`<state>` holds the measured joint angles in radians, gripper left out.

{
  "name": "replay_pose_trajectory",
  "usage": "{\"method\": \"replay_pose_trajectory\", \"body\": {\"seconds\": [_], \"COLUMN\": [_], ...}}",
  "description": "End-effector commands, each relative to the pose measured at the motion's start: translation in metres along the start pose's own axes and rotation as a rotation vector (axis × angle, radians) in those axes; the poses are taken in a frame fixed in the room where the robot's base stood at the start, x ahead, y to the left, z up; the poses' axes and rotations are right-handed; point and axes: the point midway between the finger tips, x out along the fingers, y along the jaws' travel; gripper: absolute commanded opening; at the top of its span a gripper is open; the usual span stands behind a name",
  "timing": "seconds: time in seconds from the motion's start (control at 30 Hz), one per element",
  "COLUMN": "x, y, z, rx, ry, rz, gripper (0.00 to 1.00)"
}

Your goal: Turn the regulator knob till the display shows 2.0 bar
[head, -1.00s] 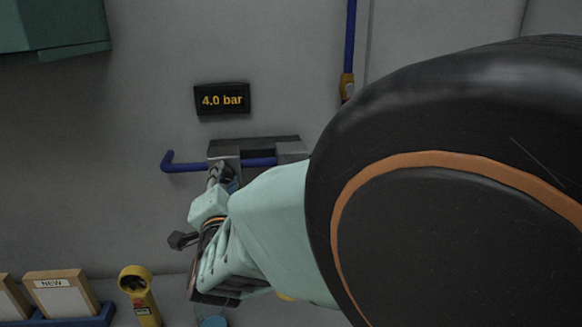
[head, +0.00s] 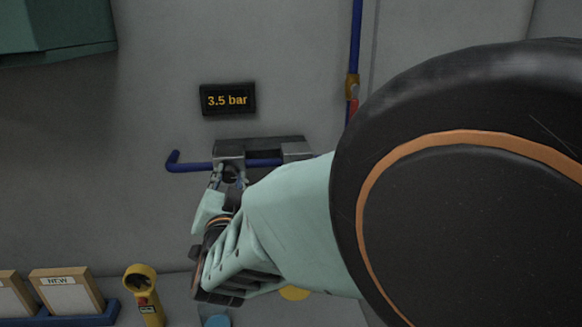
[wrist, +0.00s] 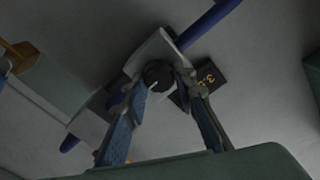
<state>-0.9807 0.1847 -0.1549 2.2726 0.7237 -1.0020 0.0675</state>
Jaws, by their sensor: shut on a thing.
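The display (head: 228,100) on the wall reads 3.5 bar in the head view. It also shows at an angle in the wrist view (wrist: 207,75), only partly readable. The regulator knob (wrist: 158,74) is a dark round cap with a pale mark, below the display on a grey bracket (head: 230,148). My gripper (head: 229,178) reaches it from below. In the wrist view its two fingers (wrist: 160,85) stand on either side of the knob and are shut on it. The arm and fingers hide most of the knob in the head view.
A blue pipe (head: 188,167) runs through the bracket, and another blue pipe (head: 356,45) comes down at upper right. A yellow handheld device (head: 143,290) and boxes in a blue tray (head: 68,321) stand at lower left. A green cabinet (head: 55,30) hangs at upper left.

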Motion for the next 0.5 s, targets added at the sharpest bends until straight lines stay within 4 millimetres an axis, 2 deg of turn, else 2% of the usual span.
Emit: {"method": "replay_pose_trajectory", "body": {"seconds": [0.2,0.5], "x": [0.0003,0.0004], "y": [-0.0009,-0.0008], "z": [-0.0013,-0.0013], "rx": [-0.120,-0.196], "ry": [0.003,0.003], "rz": [-0.001,0.000], "gripper": [0.01,0.01]}}
